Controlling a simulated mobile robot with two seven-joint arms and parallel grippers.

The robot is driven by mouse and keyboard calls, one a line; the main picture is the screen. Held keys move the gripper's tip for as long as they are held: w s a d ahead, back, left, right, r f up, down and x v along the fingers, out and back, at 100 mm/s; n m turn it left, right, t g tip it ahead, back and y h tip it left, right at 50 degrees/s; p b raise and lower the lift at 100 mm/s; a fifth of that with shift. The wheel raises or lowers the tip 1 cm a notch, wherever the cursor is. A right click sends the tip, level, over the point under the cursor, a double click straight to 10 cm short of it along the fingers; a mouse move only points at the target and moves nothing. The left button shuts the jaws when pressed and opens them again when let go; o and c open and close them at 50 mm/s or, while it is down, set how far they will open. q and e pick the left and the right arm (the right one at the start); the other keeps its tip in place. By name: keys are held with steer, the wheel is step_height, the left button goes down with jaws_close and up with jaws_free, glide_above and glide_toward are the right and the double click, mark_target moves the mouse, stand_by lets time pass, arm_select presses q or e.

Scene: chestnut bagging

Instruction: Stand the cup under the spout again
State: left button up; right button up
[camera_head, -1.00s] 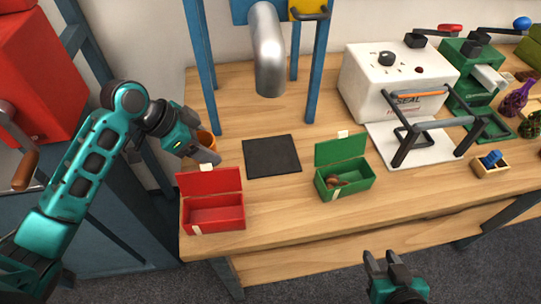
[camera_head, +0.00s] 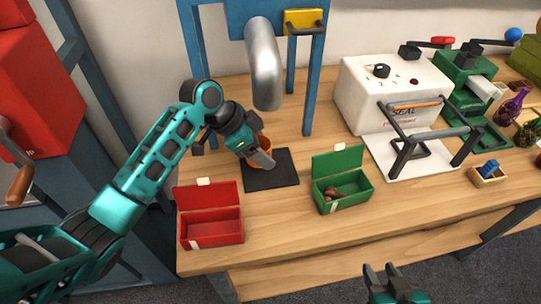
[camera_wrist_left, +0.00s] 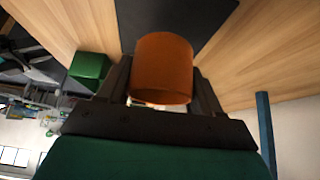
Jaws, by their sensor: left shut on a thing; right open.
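An orange cup (camera_head: 261,149) is held in my left gripper (camera_head: 262,157), which is shut on it. My right gripper (camera_head: 382,270) is open and empty in front of the table.
An open red box (camera_head: 211,226) stands in front of the mat on the left. An open green box (camera_head: 340,178) with brown chestnuts inside is to the right. Blue frame posts (camera_head: 314,85) stand around the spout. A white sealing machine (camera_head: 372,94) is further right.

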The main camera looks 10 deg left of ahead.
arm_select(q)
steer(key=shift+w+d, duration=0.2)
steer(key=shift+d, duration=0.3)
steer(key=shift+w+d, duration=0.2)
steer(key=shift+d, duration=0.25)
steer(key=shift+f, duration=1.75)
steer(key=shift+f, duration=0.1)
steer(key=o, duration=1.6)
